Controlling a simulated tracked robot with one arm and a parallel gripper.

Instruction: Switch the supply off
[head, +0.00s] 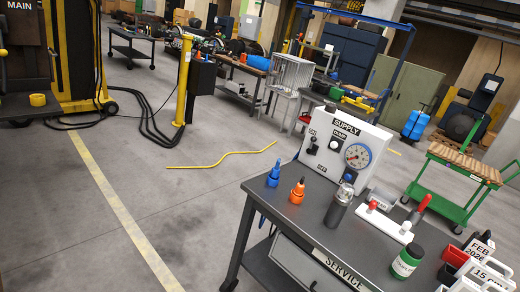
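The supply panel (371,136) is a light grey box marked SUPPLY, standing at the back of a dark service cart (318,205) right of centre. On the left of its face is a small black switch (313,147). An ON label (312,134) is above the switch and an OFF label (321,168) is below it. The switch appears nearer the ON label, but it is too small to be sure. A black knob (335,145) and a round dial gauge (357,155) are to its right. My gripper is not in this view.
On the cart stand a blue fitting (273,176), an orange fitting (297,191), a dark cylinder (338,207), a white block with red parts (385,222) and a green-banded jar (407,260). A yellow hose (225,160) lies on the floor. Floor left of the cart is mostly clear.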

